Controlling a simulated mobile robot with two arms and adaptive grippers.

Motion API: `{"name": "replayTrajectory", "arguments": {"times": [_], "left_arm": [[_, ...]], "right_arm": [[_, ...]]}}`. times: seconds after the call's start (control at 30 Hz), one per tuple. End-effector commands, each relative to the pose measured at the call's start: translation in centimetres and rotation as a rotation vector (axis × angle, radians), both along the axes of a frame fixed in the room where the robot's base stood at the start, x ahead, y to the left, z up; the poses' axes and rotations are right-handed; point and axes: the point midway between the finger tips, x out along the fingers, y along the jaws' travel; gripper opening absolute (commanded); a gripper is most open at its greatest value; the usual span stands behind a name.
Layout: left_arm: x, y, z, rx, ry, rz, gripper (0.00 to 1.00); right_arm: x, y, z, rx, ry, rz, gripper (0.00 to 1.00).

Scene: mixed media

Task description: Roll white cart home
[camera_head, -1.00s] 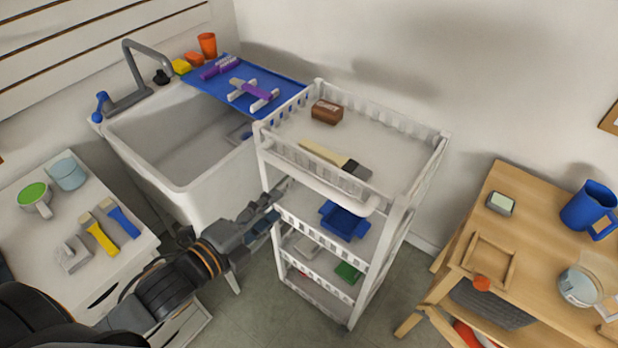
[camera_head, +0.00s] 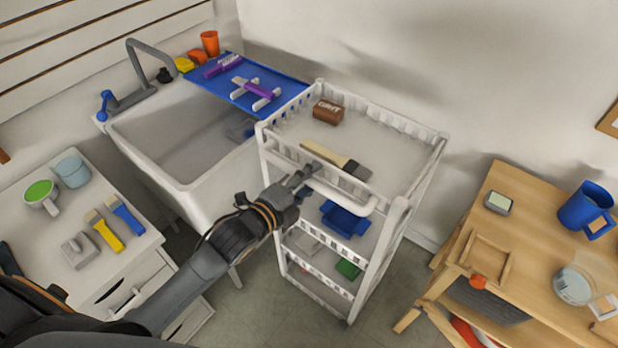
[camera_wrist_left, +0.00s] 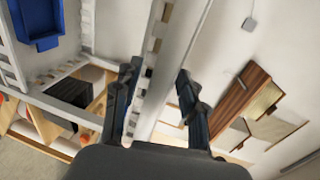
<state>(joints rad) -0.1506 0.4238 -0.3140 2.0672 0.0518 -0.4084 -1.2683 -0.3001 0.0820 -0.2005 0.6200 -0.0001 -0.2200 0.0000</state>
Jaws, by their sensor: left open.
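The white cart (camera_head: 405,165) stands between the sink and the wooden table, upright on the floor, with slatted tiers. Its top tier holds a brown block (camera_head: 328,111) and a wide brush (camera_head: 337,160). In the left wrist view the open fingers (camera_wrist_left: 157,100) straddle a white rail (camera_wrist_left: 165,65); contact cannot be told. My right gripper is not in view.
A white sink (camera_head: 185,135) with a blue mat (camera_head: 262,88) is left of the cart. A white drawer cabinet (camera_head: 75,230) with brushes and cups stands at front left. The wooden table (camera_head: 535,215) is at right. Grey floor shows below the cart.

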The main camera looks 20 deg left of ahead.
Motion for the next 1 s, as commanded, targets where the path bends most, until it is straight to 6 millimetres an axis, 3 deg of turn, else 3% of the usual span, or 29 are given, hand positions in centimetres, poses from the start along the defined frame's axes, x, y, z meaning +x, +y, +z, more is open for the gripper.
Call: {"name": "replayTrajectory", "arguments": {"times": [0.07,0.3,0.73,1.0], "left_arm": [[0.0,0.0,0.0,0.000,0.000,0.000,0.42],[0.0,0.0,0.0,0.000,0.001,0.000,0.00],[0.8,-0.3,0.0,0.001,0.000,0.000,0.00],[5.5,-1.9,0.3,0.000,-0.008,-0.001,0.00]], "right_arm": [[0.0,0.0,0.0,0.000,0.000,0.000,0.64],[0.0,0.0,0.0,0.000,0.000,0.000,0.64],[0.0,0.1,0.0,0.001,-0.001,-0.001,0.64],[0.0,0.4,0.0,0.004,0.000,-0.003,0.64]]}}
